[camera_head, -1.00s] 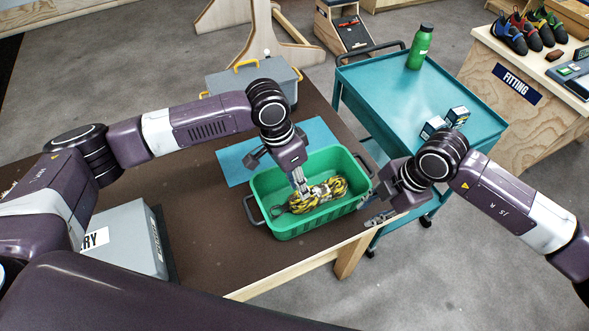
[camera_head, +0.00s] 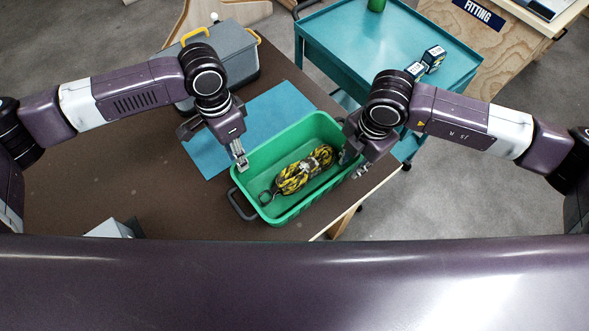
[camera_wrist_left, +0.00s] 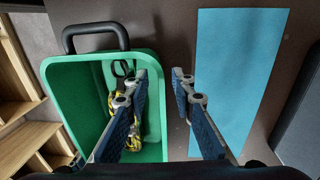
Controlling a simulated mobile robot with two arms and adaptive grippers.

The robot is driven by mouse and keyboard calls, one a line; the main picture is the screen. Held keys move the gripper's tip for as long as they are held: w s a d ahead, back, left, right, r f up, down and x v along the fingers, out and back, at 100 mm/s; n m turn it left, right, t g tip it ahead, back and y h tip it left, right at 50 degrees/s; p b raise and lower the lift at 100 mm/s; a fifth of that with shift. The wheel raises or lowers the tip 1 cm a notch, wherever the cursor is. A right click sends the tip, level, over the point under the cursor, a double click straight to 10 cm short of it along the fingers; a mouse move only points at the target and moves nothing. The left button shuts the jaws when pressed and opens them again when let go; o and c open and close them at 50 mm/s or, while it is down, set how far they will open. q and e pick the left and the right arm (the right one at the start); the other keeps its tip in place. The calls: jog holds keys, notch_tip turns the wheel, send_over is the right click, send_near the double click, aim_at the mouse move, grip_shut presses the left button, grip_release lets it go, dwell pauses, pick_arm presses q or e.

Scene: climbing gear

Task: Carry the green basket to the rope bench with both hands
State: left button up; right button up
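The green basket (camera_head: 285,207) stands on the brown table near its front right edge. A yellow and black rope coil (camera_head: 305,170) lies inside it. My left gripper (camera_head: 241,164) is at the basket's left rim, beside the teal mat. In the left wrist view its fingers (camera_wrist_left: 160,76) are apart, one over the basket's inside and one over the outside; contact cannot be told. The dark handle (camera_head: 242,206) at the basket's near left end is free. My right gripper (camera_head: 356,168) is at the basket's right end, covering that end's handle; its finger gap is unclear.
A teal mat (camera_head: 235,125) lies behind the basket. A grey box with yellow latches (camera_head: 238,60) stands at the back left. A teal cart (camera_head: 345,45) with small boxes stands behind right, close to the table (camera_head: 165,195).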

aim_at(247, 182)
pick_arm(q)
jog(key=shift+f, duration=0.15)
pick_arm(e)
jog(key=shift+d+f, duration=0.1)
jog(key=shift+f, duration=0.05)
pick_arm(q)
jog(key=shift+f, duration=0.1)
